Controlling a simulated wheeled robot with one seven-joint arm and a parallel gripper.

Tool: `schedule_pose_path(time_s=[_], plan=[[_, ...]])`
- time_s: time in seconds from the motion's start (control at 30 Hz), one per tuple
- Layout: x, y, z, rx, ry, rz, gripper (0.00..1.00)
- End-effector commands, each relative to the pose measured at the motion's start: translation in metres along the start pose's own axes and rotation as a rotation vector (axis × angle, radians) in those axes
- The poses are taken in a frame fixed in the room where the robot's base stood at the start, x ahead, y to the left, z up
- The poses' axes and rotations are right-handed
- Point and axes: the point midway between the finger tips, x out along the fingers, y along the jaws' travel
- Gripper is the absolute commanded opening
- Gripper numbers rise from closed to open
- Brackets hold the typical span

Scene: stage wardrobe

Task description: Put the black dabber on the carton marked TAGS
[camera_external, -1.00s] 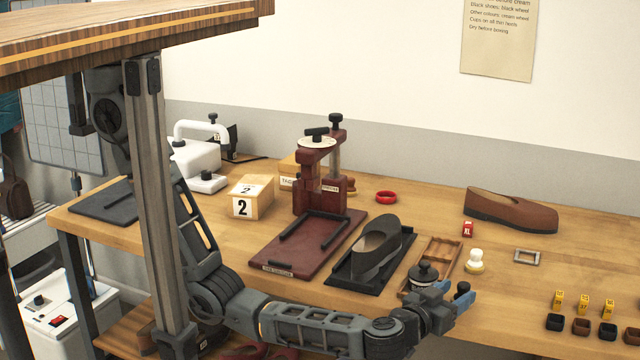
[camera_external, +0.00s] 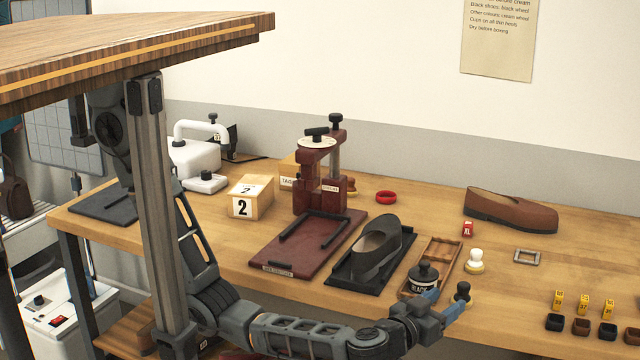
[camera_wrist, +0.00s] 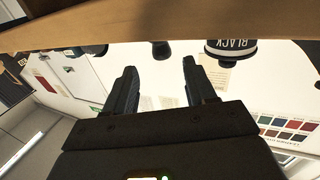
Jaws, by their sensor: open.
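The black dabber (camera_external: 462,291) stands near the table's front edge, its dark knob showing just beyond my gripper's right finger. In the wrist view a dark knob (camera_wrist: 160,50), likely the dabber, is between and beyond the fingers. My gripper (camera_external: 449,299) is open and empty at the front edge; its fingers also show in the wrist view (camera_wrist: 160,78). I see no clear contact with the dabber. The carton marked TAGS (camera_external: 287,170) stands at the back, partly hidden behind the dark red press.
A jar marked BLACK (camera_external: 424,279) stands on a wooden tray (camera_external: 442,252) close left of my gripper. A white dabber (camera_external: 475,262) is behind. The dark red press (camera_external: 310,233), a black shoe (camera_external: 377,248) and a box marked 2 (camera_external: 251,196) stand between gripper and carton.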

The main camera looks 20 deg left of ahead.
Motion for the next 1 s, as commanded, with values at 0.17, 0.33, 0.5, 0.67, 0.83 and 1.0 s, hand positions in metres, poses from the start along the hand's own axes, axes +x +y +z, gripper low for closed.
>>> schedule_pose_path(time_s=[0.17, 0.33, 0.5, 0.67, 0.83, 1.0], plan=[[0.009, 0.000, -0.002, 0.000, 0.000, -0.002, 0.55], [0.027, 0.000, -0.002, 0.001, 0.000, -0.001, 0.55], [0.047, -0.002, -0.006, 0.001, -0.001, -0.002, 0.55], [0.070, -0.003, -0.006, 0.002, 0.000, -0.002, 0.55], [0.079, -0.002, -0.005, 0.000, 0.000, 0.000, 0.55], [0.079, -0.002, -0.004, 0.000, 0.000, 0.000, 0.55]])
